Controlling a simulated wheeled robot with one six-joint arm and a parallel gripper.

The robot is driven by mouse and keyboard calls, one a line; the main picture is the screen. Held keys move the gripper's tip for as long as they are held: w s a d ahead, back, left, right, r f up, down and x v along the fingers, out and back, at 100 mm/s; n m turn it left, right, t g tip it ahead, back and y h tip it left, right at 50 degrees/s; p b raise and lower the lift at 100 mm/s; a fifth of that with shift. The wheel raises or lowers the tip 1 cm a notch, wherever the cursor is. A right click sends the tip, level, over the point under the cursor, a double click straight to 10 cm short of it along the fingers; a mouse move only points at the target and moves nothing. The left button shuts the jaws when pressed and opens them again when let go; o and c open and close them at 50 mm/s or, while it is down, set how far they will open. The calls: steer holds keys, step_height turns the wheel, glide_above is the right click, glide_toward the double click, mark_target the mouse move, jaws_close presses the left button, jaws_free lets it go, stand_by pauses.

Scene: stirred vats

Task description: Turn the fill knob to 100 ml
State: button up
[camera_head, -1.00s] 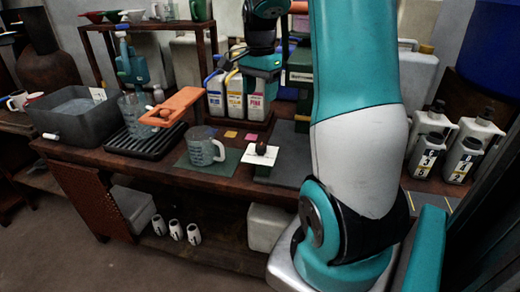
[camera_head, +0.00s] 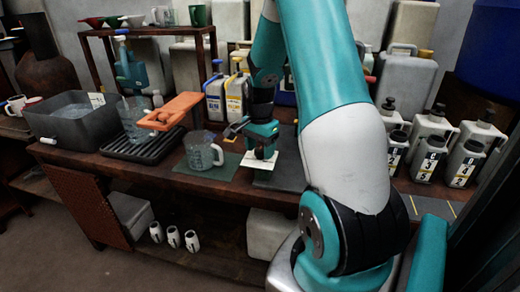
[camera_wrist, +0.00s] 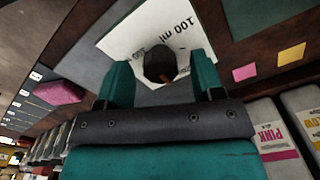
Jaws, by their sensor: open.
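My gripper (camera_wrist: 162,75) is open, with one teal finger on each side of the knob. I cannot tell whether the fingers touch it. In the head view my gripper (camera_head: 261,150) is over the white plate (camera_head: 259,163) and hides the knob. A clear measuring jug (camera_head: 202,152) stands on a green mat left of the plate.
An orange board (camera_head: 172,111) juts out over a black rack (camera_head: 146,148). A grey water tub (camera_head: 72,120) is at the left. White jugs (camera_head: 237,97) stand behind my gripper. Several numbered bottles (camera_head: 428,155) are at the right.

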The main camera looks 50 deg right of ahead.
steer(key=shift+f, duration=0.15)
steer(key=c, duration=0.9)
steer(key=shift+n, duration=0.4)
steer(key=n+p, duration=0.2)
steer(key=shift+n, duration=0.4)
steer(key=n+p, duration=0.1)
steer(key=n, duration=0.2)
steer(key=shift+n+p, duration=0.3)
steer(key=n+p, duration=0.1)
steer(key=n, duration=0.2)
steer(key=shift+n+p, duration=0.6)
steer(key=shift+n, duration=1.2)
steer(key=shift+w, duration=0.1)
